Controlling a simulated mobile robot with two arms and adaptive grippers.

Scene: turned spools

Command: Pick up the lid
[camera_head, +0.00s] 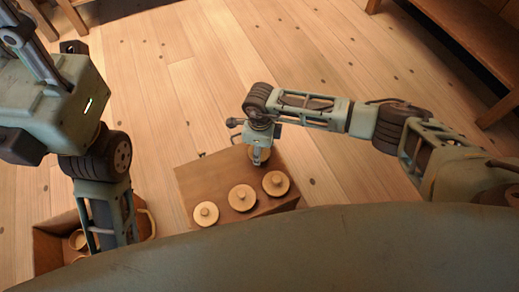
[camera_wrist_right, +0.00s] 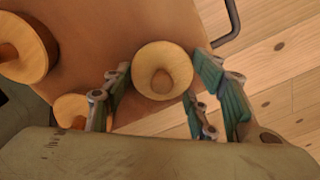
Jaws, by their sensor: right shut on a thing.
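The lid (camera_wrist_right: 176,62) is a round pale wooden disc with a darker knob, between the two fingers of my right gripper (camera_wrist_right: 158,98) in the right wrist view. The right gripper is shut on it. In the head view the right gripper (camera_head: 259,154) points down at the far edge of a brown box top, with the lid (camera_head: 260,159) mostly hidden under it. I cannot tell whether the lid touches the box top. My left arm reaches down at the left, and its fingers do not show.
Three similar round wooden pieces with knobs, one of them here (camera_head: 242,197), stand on the brown box (camera_head: 205,180). An open crate (camera_head: 48,246) with round wooden things is at lower left, near my left arm. Shelving (camera_head: 470,40) stands upper right. The plank floor beyond is clear.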

